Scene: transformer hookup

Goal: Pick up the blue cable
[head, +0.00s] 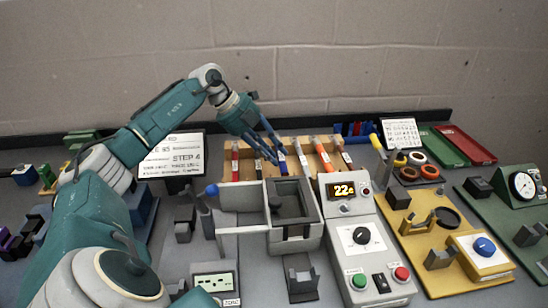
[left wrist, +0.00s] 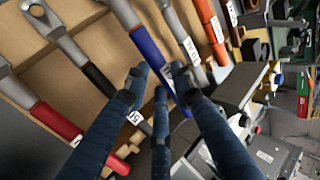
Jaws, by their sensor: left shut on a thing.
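The blue cable (head: 283,161) stands among other cables at the wooden rack (head: 272,146). In the left wrist view the blue cable (left wrist: 148,45) runs down between my fingers, with a grey upper part and a blue lower sleeve. My left gripper (head: 277,150) reaches down from the left over the rack; it also shows in the left wrist view (left wrist: 160,85). Its fingers are closed around the blue sleeve and partly hide it. I cannot tell whether the cable is lifted off the rack. My right gripper is out of view.
A red cable (head: 235,165) and a black cable (head: 259,167) stand left of the blue one; an orange cable (head: 326,160) stands to the right. In front are a grey open box (head: 308,233) and a panel with display (head: 362,237). A STEP 4 screen (head: 172,155) stands left.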

